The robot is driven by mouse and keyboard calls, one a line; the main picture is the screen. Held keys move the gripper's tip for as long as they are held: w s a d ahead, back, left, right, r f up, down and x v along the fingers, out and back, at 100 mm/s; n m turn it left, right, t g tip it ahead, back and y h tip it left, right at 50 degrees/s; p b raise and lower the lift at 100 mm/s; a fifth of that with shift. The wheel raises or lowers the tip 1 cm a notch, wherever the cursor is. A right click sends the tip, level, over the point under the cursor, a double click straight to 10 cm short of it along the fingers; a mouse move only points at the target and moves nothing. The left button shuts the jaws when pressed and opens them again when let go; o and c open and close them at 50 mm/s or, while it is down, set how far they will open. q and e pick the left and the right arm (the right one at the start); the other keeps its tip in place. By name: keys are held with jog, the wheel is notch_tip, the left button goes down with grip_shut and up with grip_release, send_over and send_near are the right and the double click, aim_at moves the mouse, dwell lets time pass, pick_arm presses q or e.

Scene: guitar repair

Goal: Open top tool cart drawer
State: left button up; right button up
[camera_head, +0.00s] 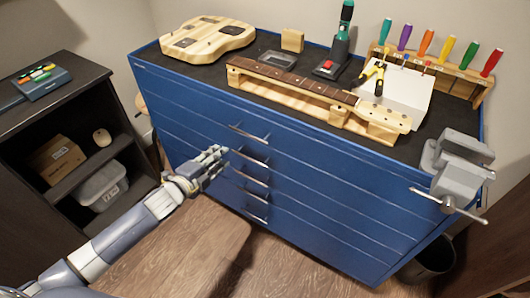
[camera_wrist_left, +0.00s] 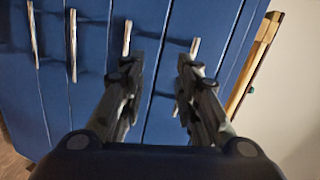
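The blue tool cart (camera_head: 330,190) has a stack of drawers with thin metal bar handles down the middle of its front. The top drawer handle (camera_head: 248,134) is the highest; the drawers look closed. My left gripper (camera_head: 217,155) is just left of the upper handles, pointing at the cart front. In the left wrist view my gripper (camera_wrist_left: 158,72) is open with nothing between its fingers. The top drawer handle (camera_wrist_left: 195,46) shows just beyond the right finger, and a lower handle (camera_wrist_left: 127,38) just beyond the left one. I cannot tell whether a finger touches either. My right gripper is not in view.
On the cart top are a guitar body (camera_head: 205,38), a guitar neck on a wooden support (camera_head: 300,84), a screwdriver rack (camera_head: 440,75) and a grey vise (camera_head: 460,165). A dark shelf (camera_head: 60,120) stands left. Wooden floor (camera_head: 215,240) lies clear in front.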

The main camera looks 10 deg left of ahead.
aim_at(247, 135)
pick_arm(q)
jog(key=d+r+m+h, duration=0.2)
jog(key=d+r, duration=0.1)
jog(key=r, duration=0.1)
jog(key=shift+t, duration=0.3)
jog(key=x, duration=0.9)
jog(key=shift+d, duration=0.1)
jog(key=shift+x, duration=0.85)
pick_arm(e)
jog(key=shift+d+f, duration=0.2)
jog(key=shift+f, duration=0.25)
pick_arm(q)
grip_shut()
